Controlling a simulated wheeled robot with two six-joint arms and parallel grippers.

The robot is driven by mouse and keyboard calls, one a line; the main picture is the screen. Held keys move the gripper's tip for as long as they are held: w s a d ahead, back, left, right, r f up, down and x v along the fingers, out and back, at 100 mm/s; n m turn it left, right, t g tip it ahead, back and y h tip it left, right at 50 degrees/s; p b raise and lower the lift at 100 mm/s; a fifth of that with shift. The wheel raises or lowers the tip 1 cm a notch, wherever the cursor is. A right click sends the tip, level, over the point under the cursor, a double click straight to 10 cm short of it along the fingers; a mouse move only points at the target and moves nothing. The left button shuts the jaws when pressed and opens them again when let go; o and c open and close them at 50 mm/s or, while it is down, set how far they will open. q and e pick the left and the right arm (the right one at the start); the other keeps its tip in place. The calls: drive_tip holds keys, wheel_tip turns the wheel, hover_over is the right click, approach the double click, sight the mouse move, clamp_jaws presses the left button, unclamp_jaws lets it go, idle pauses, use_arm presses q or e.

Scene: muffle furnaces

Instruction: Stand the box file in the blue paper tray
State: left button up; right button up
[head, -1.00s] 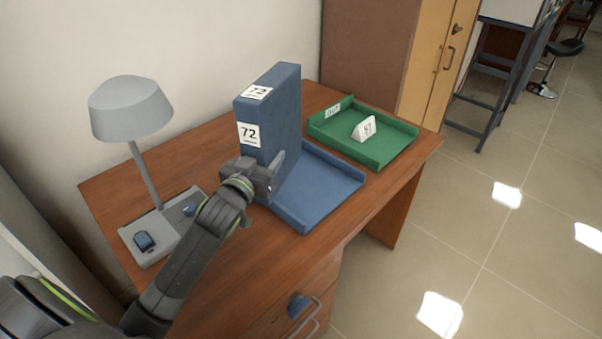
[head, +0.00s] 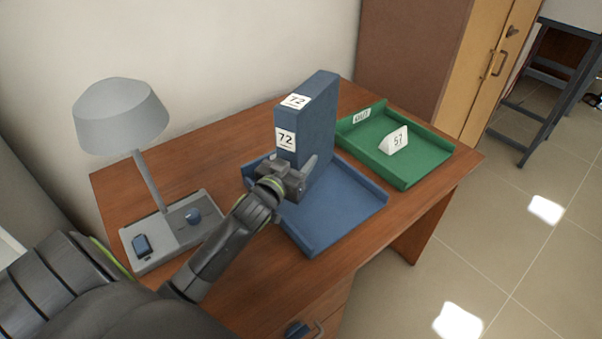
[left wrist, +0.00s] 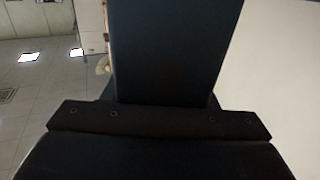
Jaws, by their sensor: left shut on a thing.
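The blue box file (head: 318,122), labelled 72 on its top and spine, stands upright over the back part of the blue paper tray (head: 345,214). I cannot tell whether its base touches the tray floor, as my gripper hides its lower part. My left gripper (head: 297,178) is shut on the box file, low on its spine side. In the left wrist view the dark box file (left wrist: 172,50) fills the middle, straight ahead of the gripper. My right gripper is not in view.
A green tray (head: 412,166) holding a white block marked 57 (head: 394,140) stands right of the blue tray. A grey desk lamp (head: 150,170) stands at the left of the wooden desk (head: 245,262). The wall is behind; a cabinet (head: 415,55) stands behind the desk's right part.

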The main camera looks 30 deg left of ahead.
use_arm(q)
wheel_tip(320, 180, down, 4)
drive_tip(key=shift+w+r, duration=0.15)
drive_tip(key=shift+r, duration=0.1)
drive_tip(key=shift+f+b, duration=0.3)
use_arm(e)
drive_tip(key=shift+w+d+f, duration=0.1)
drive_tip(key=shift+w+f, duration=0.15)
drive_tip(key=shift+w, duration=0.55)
use_arm(q)
drive_tip(key=shift+f, duration=0.1)
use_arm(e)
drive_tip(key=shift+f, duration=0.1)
use_arm(q)
drive_tip(key=o, duration=0.8)
drive_tip(key=shift+f, duration=0.15)
drive_tip(key=o, duration=0.4)
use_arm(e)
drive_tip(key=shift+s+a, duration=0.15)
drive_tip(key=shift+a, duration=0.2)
